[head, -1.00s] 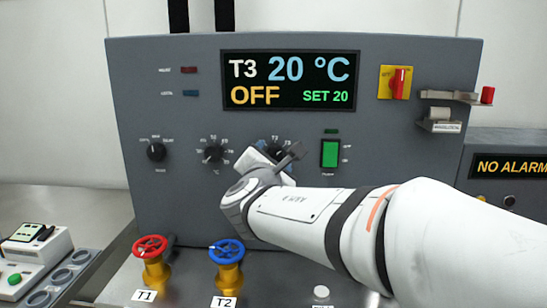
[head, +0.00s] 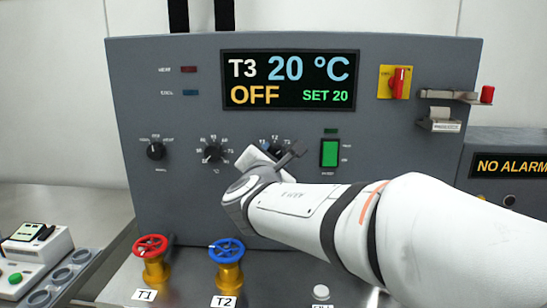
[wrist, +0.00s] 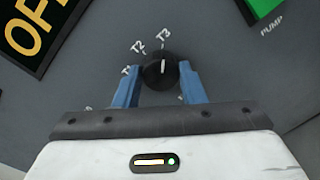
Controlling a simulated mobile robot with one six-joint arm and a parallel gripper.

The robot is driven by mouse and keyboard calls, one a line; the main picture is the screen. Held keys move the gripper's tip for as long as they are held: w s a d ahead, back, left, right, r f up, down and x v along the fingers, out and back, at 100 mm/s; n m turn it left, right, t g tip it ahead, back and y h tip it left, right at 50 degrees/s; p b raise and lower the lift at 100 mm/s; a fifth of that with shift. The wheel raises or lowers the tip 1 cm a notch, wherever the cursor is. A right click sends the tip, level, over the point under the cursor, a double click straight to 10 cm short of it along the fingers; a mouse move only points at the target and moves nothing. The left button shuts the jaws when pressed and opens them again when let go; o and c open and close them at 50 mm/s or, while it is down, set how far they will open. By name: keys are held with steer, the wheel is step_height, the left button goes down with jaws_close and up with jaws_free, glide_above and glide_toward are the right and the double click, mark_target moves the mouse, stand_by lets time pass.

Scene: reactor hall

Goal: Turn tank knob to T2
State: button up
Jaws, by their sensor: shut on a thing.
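The tank knob (wrist: 161,73) is a round black knob with a white pointer line, on the grey panel. In the wrist view its line points up towards the T3 label (wrist: 163,36). The T2 label (wrist: 138,47) is to the left of that, and the T1 label (wrist: 127,70) is lower left. My gripper (wrist: 158,80) is shut on the knob, with a blue finger on each side. In the head view my gripper (head: 281,153) hides most of the knob. The display (head: 290,80) reads T3, 20 °C, OFF, SET 20.
Left of my gripper are a temperature knob (head: 213,152) and another black knob (head: 156,151). The green pump switch (head: 330,153) is close on the right. A red valve (head: 151,247) and a blue valve (head: 226,251) stand below, under my arm's left side.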

steer(key=shift+n, duration=0.3)
steer(key=n, duration=0.4)
steer(key=n+t+b, duration=0.1)
steer(key=n, duration=0.4)
steer(key=shift+y, duration=0.3)
steer(key=shift+f+n, duration=0.1)
steer(key=shift+n, duration=0.3)
steer(key=o, duration=1)
steer(key=s, duration=0.7)
steer(key=shift+s+a+f, duration=0.3)
steer(key=shift+s+a, duration=0.1)
